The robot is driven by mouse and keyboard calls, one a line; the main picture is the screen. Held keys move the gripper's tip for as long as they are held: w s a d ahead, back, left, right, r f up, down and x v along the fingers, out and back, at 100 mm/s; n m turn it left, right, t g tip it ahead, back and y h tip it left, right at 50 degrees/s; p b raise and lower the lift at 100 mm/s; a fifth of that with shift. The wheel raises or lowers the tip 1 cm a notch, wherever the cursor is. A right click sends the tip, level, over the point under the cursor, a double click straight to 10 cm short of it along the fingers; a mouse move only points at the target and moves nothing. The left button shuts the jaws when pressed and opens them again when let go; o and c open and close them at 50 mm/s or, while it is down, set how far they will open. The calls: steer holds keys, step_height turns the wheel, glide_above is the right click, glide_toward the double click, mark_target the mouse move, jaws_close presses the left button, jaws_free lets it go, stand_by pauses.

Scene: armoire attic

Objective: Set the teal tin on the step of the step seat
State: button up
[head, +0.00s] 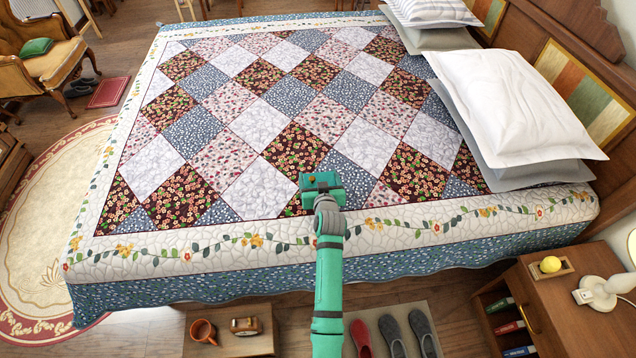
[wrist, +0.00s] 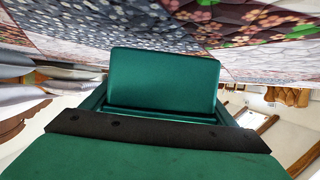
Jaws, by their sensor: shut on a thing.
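My gripper (head: 322,190) is at the end of my outstretched arm, over the near side of the quilted bed. In the wrist view a teal box shape, which looks like the teal tin (wrist: 163,80), sits at my gripper, which is shut on it. My arm is also teal, so in the head view the tin's edges are hard to tell from my gripper. I cannot clearly make out the step seat in either view.
The bed (head: 340,238) fills the middle, with white pillows (head: 515,100) at right. A nightstand (head: 570,300) with a lamp stands lower right. Slippers (head: 392,335) lie near the bed. An armchair (head: 60,68) stands upper left.

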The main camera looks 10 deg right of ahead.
steer(key=shift+f, duration=1.4)
steer(key=shift+f, duration=0.1)
steer(key=o, duration=1.4)
